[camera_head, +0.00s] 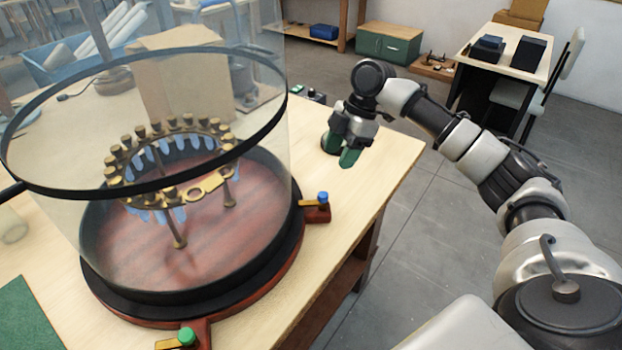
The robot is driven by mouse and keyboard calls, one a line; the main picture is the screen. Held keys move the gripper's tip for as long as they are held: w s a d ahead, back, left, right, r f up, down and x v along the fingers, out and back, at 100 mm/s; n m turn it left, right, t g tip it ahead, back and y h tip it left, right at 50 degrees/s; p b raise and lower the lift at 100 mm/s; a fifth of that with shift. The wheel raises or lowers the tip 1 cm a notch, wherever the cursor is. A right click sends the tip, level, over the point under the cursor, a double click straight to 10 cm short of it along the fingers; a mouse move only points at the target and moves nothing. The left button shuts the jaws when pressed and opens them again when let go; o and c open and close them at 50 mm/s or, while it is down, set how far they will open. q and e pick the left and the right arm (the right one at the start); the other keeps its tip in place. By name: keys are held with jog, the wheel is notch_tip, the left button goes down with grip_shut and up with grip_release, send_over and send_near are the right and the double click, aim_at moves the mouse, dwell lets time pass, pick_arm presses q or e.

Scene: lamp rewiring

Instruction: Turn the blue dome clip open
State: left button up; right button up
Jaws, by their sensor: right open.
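The blue dome clip (323,197) is a small blue knob with a brass bar on a red bracket, at the right side of the dome's base. A clear glass dome (262,120) with a black band stands on a round dark red and black base (290,235). Under it is a brass ring (205,187) with several knobs and bluish pieces. My right gripper (340,152) has green fingertips and is open above the table, beyond the blue clip and apart from it. My left gripper is not in view.
A green clip (187,337) sits on the base's front edge. A green mat (25,325) lies at the front left.

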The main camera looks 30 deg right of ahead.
aim_at(323, 194)
jog(key=x, duration=0.4)
jog(key=s+x, duration=0.1)
jog(key=x, duration=0.1)
jog(key=shift+a+f+p, duration=0.1)
jog(key=shift+a+p, duration=0.1)
jog(key=shift+p, duration=0.15)
jog(key=shift+x, duration=2)
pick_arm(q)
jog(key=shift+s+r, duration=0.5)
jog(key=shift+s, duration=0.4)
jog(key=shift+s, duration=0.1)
pick_arm(e)
jog(key=shift+w, duration=0.1)
